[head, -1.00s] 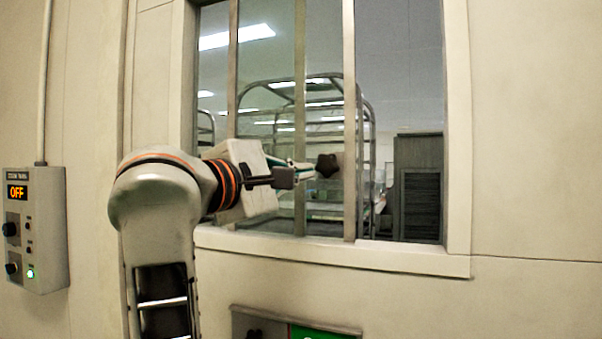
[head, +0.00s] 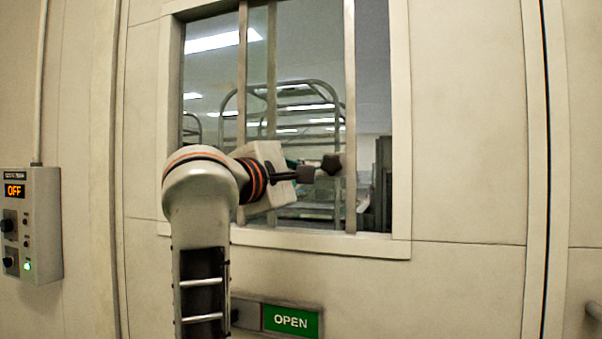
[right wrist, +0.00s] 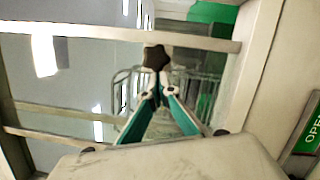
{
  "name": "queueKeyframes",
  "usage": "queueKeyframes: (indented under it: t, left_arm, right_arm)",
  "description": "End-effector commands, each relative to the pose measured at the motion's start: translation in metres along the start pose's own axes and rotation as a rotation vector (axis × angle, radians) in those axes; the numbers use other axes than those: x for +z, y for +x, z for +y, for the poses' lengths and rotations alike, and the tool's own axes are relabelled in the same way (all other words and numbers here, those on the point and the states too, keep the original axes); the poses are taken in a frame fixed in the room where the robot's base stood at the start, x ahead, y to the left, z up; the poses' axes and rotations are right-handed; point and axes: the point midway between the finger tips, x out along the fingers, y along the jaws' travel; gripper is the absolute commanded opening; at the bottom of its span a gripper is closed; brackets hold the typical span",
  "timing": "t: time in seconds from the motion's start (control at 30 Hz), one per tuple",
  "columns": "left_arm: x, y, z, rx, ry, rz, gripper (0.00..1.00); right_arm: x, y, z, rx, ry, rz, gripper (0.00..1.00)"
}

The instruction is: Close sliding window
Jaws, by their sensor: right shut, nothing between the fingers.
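The sliding window (head: 400,130) is set in a pale wall panel. Its sliding sash has an upright left bar (head: 242,80) and right bar (head: 350,110); a thinner fixed upright (head: 271,60) stands between them. A narrow gap remains between the right bar and the frame's right side. My right gripper (head: 322,168) is shut and empty, its dark fingertips at the left side of the right bar, seemingly against it. In the right wrist view the shut fingertips (right wrist: 156,57) lie close beside the sash bar (right wrist: 110,31). My left gripper is not in view.
A control box (head: 30,225) reading OFF hangs on the wall at left. A green OPEN sign (head: 290,320) is below the window. A metal rack (head: 305,95) stands behind the glass. A dark vertical seam (head: 537,150) runs down the right wall.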

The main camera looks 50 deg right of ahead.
Motion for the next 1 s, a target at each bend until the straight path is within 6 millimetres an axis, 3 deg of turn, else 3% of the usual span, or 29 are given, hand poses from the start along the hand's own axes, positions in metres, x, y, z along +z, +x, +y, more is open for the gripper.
queueKeyframes:
  t: [0.5,1.0]
  left_arm:
    - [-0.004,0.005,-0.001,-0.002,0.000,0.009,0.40]
    - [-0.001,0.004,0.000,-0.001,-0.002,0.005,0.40]
  right_arm:
    - [0.050,0.017,-0.017,-0.001,0.003,-0.002,0.00]
    - [0.060,0.020,-0.021,-0.003,0.001,-0.006,0.00]
